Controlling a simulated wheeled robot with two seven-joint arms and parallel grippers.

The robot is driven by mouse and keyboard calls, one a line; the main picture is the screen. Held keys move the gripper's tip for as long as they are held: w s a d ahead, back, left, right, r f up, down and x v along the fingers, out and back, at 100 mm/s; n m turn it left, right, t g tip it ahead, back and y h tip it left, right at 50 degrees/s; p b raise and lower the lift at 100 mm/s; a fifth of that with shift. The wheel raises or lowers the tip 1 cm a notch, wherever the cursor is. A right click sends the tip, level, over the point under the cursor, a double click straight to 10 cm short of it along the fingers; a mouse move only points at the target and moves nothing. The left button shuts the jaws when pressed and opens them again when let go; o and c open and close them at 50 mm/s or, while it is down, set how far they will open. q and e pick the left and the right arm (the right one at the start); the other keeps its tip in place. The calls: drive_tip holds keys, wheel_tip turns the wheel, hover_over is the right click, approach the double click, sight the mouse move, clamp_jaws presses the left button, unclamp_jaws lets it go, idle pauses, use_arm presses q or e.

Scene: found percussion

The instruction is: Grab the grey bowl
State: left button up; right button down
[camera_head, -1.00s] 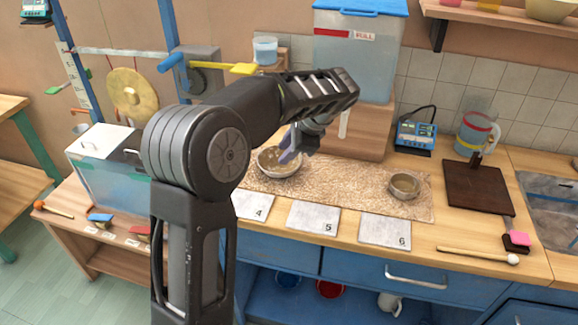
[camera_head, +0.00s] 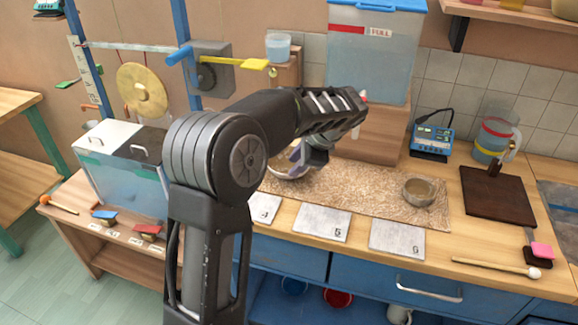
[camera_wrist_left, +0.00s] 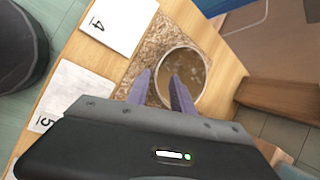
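A round metal-grey bowl (camera_head: 282,170) stands on the speckled mat (camera_head: 345,192), partly hidden behind my left arm and hand. In the left wrist view, the bowl (camera_wrist_left: 193,92) has a pale rim and a brownish inside. My left gripper (camera_wrist_left: 161,74) is open, with its two purple-grey fingers apart. One finger appears just outside the bowl's rim and the other over its inside; I cannot tell whether either touches. In the head view, the left gripper (camera_head: 297,156) is at the bowl, mostly covered by the wrist. A smaller grey bowl (camera_head: 419,191) stands further right on the mat. My right gripper is not in view.
White numbered tiles (camera_head: 322,225) lie along the counter's front. A wooden block (camera_head: 372,135) bearing a clear tank (camera_head: 370,60) stands behind the mat. A blue device (camera_head: 432,138), a jug (camera_head: 492,140) and a dark board (camera_head: 498,197) are to the right. The mat between the bowls is clear.

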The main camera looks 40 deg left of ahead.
use_arm(q)
drive_tip(key=shift+p+x, duration=0.4)
drive_tip(key=shift+x, duration=2.3)
drive_tip(key=shift+d, duration=0.2)
drive_tip(key=shift+c, duration=0.6)
clamp_jaws()
